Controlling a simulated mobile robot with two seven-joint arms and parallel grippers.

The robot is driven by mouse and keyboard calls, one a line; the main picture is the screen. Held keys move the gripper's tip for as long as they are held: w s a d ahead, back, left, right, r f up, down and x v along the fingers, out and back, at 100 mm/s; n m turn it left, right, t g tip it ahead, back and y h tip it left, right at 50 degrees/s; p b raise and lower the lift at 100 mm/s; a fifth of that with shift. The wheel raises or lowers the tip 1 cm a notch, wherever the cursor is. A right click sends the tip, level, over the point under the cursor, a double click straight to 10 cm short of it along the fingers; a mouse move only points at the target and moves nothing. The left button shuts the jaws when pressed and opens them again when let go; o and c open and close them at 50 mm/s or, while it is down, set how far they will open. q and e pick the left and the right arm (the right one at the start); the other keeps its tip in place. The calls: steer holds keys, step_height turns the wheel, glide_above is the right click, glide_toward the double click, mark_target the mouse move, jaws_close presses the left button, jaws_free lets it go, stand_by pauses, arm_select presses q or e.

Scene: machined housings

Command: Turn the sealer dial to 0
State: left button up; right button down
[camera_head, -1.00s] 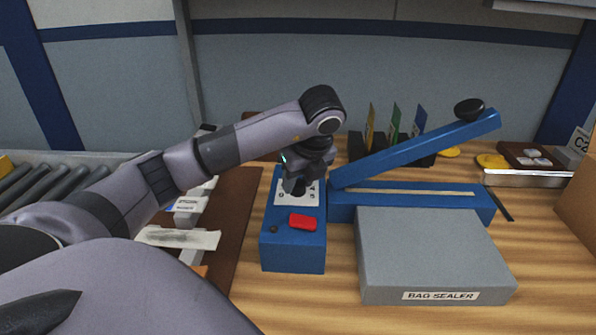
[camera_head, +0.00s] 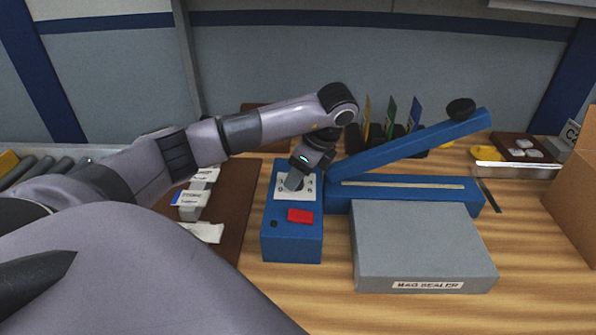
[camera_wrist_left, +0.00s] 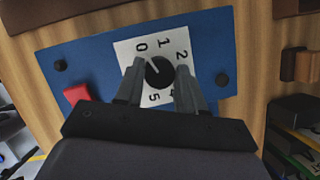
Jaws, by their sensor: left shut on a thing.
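The sealer dial (camera_wrist_left: 159,72) is a round black knob on a white plate (camera_wrist_left: 128,55) marked with numbers. Its white pointer line points up and left, roughly toward the 0. The plate is on a blue control box (camera_head: 291,245), which also carries a red button (camera_head: 300,215). My left gripper (camera_head: 293,184) reaches down over the plate. In the left wrist view its two fingers (camera_wrist_left: 158,84) stand on either side of the dial, shut on it. In the head view the gripper hides the dial. My right gripper is not in view.
The blue sealer arm (camera_head: 420,142), with a black knob (camera_head: 461,109), is raised just right of my gripper. A grey platform (camera_head: 422,240) labelled BAG SEALER stands in front. Coloured cards in a dark holder (camera_head: 385,132) are behind. A cardboard box (camera_head: 575,195) is at the right.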

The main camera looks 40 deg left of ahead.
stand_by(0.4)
arm_select(q)
steer(key=o, duration=1)
steer(key=v, duration=0.7)
stand_by(0.4)
